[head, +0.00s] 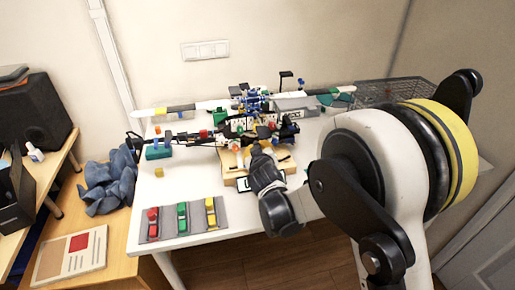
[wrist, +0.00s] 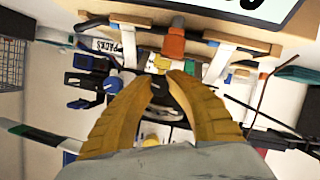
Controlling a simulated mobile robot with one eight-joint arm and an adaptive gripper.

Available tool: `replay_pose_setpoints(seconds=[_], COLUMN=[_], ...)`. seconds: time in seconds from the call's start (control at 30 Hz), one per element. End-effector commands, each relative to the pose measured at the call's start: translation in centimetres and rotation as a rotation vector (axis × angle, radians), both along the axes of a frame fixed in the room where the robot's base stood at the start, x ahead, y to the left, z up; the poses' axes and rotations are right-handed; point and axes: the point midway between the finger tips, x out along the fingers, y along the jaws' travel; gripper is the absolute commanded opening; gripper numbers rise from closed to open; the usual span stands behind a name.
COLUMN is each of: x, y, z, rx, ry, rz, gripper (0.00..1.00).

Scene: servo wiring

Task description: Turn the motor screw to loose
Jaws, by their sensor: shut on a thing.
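My gripper (head: 259,150) reaches in over the front of the wired assembly (head: 250,127) on the white table. In the wrist view its two yellow-brown fingers (wrist: 162,84) close around a small dark part (wrist: 160,92), which looks like the motor screw. The fingertips hide most of it, so its turn cannot be told. An orange-red connector (wrist: 173,45) and a yellow piece (wrist: 161,63) lie just beyond the fingertips.
A tan board (head: 230,165) lies under the gripper. A grey tray (head: 182,219) holds red, green and yellow tools at the front left. A wire basket (head: 385,92) stands at the back right. Cables and bars crowd both sides of the fingers.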

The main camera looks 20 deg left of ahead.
Motion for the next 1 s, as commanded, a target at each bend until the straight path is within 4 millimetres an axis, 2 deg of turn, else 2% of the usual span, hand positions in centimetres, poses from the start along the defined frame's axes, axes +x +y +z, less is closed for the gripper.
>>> replay_pose_setpoints(seconds=[0.6, 0.63, 0.67, 1.0], x=[-0.03, -0.03, -0.03, -0.24], y=[-0.10, -0.11, -0.11, -0.14], z=[-0.12, -0.13, -0.13, 0.04], rx=[-0.036, -0.036, -0.036, -0.035], ry=[-0.018, -0.018, -0.018, -0.020], rz=[-0.002, -0.002, -0.002, -0.001], gripper=[0.00, 0.24, 0.29, 0.29])
